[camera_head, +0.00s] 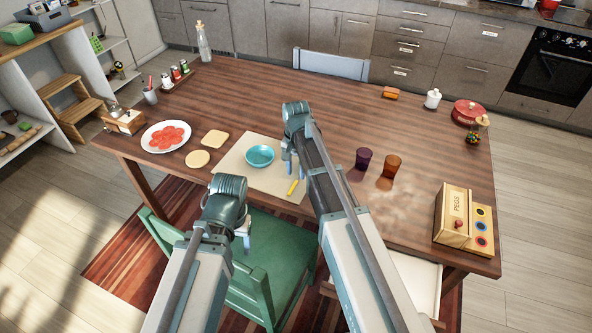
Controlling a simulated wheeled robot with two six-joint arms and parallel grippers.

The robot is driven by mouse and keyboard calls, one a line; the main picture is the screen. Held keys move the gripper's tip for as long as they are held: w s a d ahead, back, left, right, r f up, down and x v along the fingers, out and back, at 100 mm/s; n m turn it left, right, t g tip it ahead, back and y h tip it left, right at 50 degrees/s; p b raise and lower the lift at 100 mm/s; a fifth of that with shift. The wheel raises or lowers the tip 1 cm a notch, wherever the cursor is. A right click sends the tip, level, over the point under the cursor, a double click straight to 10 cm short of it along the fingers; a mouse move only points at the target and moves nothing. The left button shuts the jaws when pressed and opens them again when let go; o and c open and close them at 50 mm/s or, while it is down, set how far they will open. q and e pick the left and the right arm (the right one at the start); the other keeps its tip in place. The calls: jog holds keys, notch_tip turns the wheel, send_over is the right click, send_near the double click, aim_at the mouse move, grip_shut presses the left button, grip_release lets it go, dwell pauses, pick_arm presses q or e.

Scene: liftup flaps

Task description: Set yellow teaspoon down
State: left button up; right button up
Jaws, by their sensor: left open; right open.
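The yellow teaspoon (292,187) shows on or just above the cream placemat (262,178), near its front right part. Whether it lies flat there is hard to tell. A turquoise bowl (260,156) stands on the mat, left of my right gripper. My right gripper (291,168) is open, right over the teaspoon's far end, and my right arm hides part of that area. My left gripper (244,238) is open and empty, in front of the table above the green chair (265,262).
A white plate with red slices (166,136) and two pale slices (206,148) lie left of the mat. A purple cup (363,159) and an amber cup (391,166) stand right of my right arm. A wooden peg box (454,215) stands at the right edge.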

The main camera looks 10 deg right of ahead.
aim_at(296, 182)
notch_tip(296, 182, up, 9)
jog(key=p, duration=0.8)
jog(key=s+a+n, duration=0.4)
jog(key=s+n, duration=0.1)
jog(key=s, duration=0.6)
jog(key=s+a+n+h, duration=0.1)
jog(key=s+a+n, duration=0.4)
jog(key=s, duration=0.7)
jog(key=shift+n, duration=0.6)
jog(key=shift+a+f, duration=0.1)
